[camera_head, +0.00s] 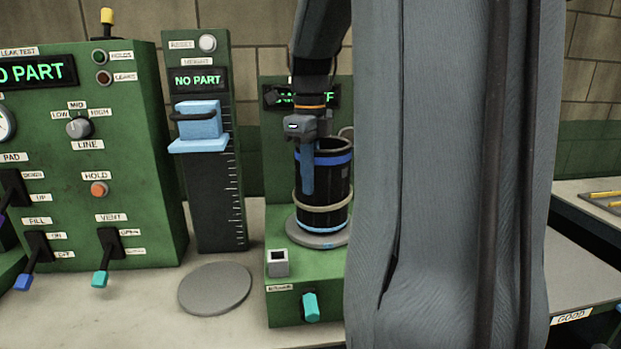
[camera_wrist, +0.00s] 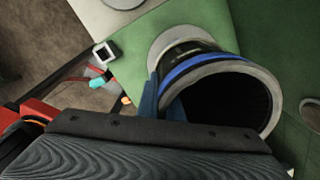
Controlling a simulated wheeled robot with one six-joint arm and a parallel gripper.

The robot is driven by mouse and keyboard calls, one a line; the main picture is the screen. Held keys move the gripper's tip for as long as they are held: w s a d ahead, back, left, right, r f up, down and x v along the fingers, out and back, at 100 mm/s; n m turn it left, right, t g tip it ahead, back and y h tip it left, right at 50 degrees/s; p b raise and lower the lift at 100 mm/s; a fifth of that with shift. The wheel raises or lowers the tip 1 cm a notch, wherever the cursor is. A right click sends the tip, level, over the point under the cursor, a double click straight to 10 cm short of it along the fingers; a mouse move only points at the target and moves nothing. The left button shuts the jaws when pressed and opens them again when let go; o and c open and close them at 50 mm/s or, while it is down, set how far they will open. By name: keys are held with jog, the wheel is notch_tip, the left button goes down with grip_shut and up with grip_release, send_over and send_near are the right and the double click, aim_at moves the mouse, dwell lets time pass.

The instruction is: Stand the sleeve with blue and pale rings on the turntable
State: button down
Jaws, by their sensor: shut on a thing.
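The sleeve (camera_head: 338,180) is a black open cylinder with a blue ring near its top, a pale ring lower down and a light blue edge at its base. It looks upright on or just over the grey turntable disc (camera_head: 304,236); I cannot tell whether it touches. In the wrist view the sleeve (camera_wrist: 208,68) shows its open mouth, with part of the disc (camera_wrist: 165,42) behind it. My gripper (camera_head: 307,170) is shut on the sleeve's wall at the rim, one blue finger outside. My arm hides the area right of the sleeve.
The turntable's green base has a small grey square box (camera_head: 278,263) and a teal lever (camera_head: 311,306) in front. A bare grey disc (camera_head: 214,289) lies to the left. A height gauge (camera_head: 212,150) and a green leak test panel (camera_head: 125,170) stand at the left.

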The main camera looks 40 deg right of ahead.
jog(key=shift+f, duration=0.2)
jog(key=c, duration=1.9)
grip_release()
notch_tip(320, 180, up, 12)
jog(key=b, duration=0.2)
jog(key=shift+b, duration=0.3)
jog(key=shift+s, duration=0.1)
